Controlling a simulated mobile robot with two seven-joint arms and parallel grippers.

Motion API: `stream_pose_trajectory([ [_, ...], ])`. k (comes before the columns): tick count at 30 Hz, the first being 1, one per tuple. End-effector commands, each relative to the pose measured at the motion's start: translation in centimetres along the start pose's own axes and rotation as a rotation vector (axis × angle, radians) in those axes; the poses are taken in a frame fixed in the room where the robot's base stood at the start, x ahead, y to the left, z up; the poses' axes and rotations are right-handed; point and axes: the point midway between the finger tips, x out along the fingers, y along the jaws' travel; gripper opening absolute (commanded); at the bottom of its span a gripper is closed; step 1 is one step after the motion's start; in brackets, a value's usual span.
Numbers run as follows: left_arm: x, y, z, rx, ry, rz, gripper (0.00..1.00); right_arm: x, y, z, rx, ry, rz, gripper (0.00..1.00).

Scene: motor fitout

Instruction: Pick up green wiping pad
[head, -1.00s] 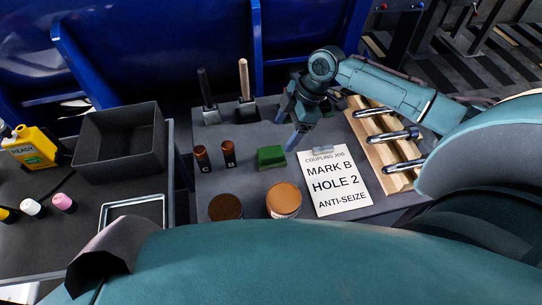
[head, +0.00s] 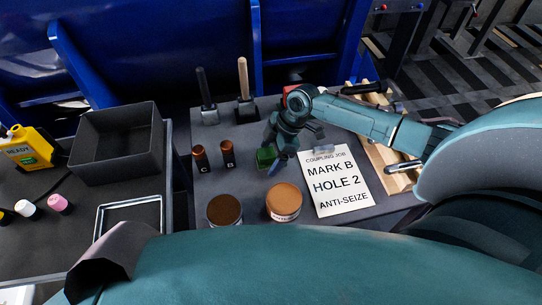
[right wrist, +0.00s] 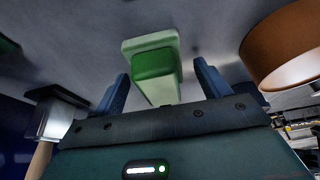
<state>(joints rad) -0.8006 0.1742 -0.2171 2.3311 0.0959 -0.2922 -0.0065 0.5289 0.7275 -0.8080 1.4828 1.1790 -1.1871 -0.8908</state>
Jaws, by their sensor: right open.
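The green wiping pad (head: 265,157) lies on the grey table, partly hidden by my right gripper in the head view. In the right wrist view the green pad (right wrist: 152,63) shows a dark green block on a paler green part, between and ahead of the fingertips. My right gripper (head: 275,158) is right at the pad, and in the wrist view its two blue fingers (right wrist: 163,88) are apart, one to each side of the pad. I cannot tell whether they touch it. My left gripper is not in view.
Two small dark bottles (head: 228,154) stand left of the pad. An open brown tin (head: 284,202) and a dark tin (head: 225,210) stand in front. A job card (head: 338,181) lies to the right, with a wooden rack (head: 378,156) beyond. Two mallets (head: 244,97) stand behind.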

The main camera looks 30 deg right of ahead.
Motion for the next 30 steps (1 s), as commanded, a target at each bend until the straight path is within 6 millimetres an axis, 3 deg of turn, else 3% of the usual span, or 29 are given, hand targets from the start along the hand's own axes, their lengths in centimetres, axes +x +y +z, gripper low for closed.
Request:
stream_pose_trajectory([
  [19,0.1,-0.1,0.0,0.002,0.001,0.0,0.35,-0.1,0.0,0.0,0.0,0.0,0.0,0.26],
  [26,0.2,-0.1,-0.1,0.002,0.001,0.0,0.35,-0.2,0.1,-0.1,0.0,0.001,0.001,0.26],
  [30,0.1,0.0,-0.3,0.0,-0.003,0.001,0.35,-1.6,0.1,-0.7,-0.001,0.002,0.003,0.26],
])
